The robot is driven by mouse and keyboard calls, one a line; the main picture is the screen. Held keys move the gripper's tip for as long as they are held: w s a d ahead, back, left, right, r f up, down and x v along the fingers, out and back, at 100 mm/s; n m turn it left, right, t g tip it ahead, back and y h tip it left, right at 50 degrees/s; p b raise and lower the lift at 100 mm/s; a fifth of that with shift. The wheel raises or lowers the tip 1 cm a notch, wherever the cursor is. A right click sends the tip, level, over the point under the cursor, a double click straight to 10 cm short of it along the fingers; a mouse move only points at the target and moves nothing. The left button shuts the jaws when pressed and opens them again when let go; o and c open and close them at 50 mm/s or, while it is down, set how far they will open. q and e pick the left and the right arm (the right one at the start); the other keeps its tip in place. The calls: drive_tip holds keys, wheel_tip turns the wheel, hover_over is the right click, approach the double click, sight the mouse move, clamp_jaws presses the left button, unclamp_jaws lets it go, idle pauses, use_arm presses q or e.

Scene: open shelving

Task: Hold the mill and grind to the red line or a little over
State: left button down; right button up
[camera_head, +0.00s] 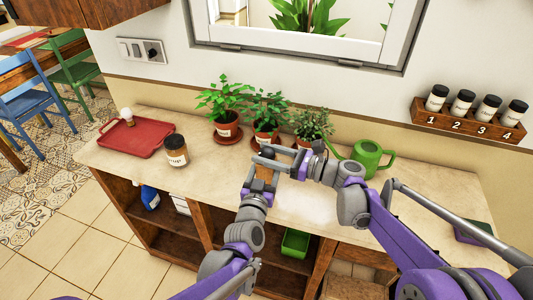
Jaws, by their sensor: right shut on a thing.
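A small brown, dark-topped thing, seemingly the mill (265,169), stands upright over the counter, between my two grippers. My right gripper (264,156) reaches in from the right and is shut on its upper part; the fingers cover much of it. My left gripper (261,181) comes up from below, its fingers around or beside the lower brown body; I cannot tell whether they touch it. I cannot make out a red line.
A red tray (136,138) with a small white-topped object (127,115) lies at the left. Several potted plants (227,130) stand behind my grippers. A green watering can (370,158) is to the right. A wall rack (468,124) holds numbered jars. The counter front (215,180) is mostly clear.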

clamp_jaws()
drive_tip(key=shift+t, duration=0.3)
drive_tip(key=m+t+h, duration=0.3)
drive_tip(key=m+t, duration=0.1)
drive_tip(key=shift+a+t, duration=0.1)
drive_tip(key=shift+t, duration=0.2)
drive_tip(key=shift+m+t+h, duration=1)
drive_tip(key=shift+t+h, duration=0.1)
drive_tip(key=shift+h, duration=0.3)
drive_tip(key=o, duration=1)
unclamp_jaws()
